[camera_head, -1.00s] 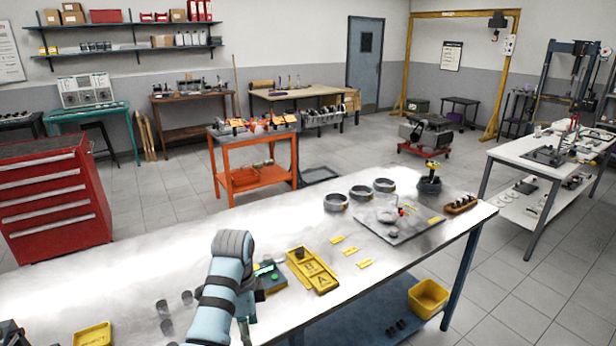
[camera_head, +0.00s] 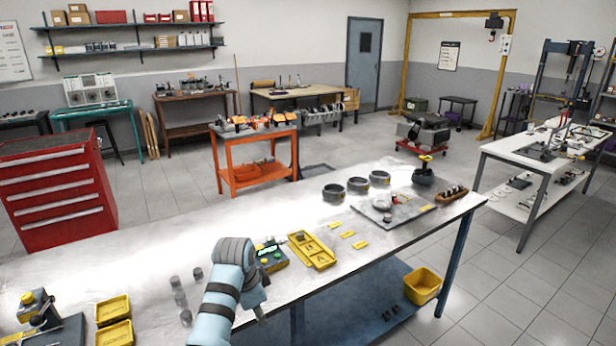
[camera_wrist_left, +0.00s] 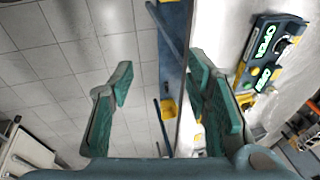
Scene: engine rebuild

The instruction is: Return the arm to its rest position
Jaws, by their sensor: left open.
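My left arm (camera_head: 226,300) comes in from the bottom of the head view, blue-grey with dark bands, and bends at the table's front edge. My left gripper (camera_wrist_left: 160,100) shows clearly in the left wrist view, with its two green fingers wide apart and nothing between them but floor and the table edge. In the head view its fingers are mostly hidden behind the arm. A yellow and dark device with a lit green OPEN display (camera_wrist_left: 264,42) lies to the right of the fingers; it also shows beside the arm in the head view (camera_head: 271,256). My right gripper is not in view.
The long metal table (camera_head: 150,262) holds a yellow tray (camera_head: 312,250), yellow bins (camera_head: 113,310), dark cylinders (camera_head: 180,298), several rings (camera_head: 357,185) and a grey plate (camera_head: 385,210). A yellow bin (camera_head: 422,286) sits on the lower shelf.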

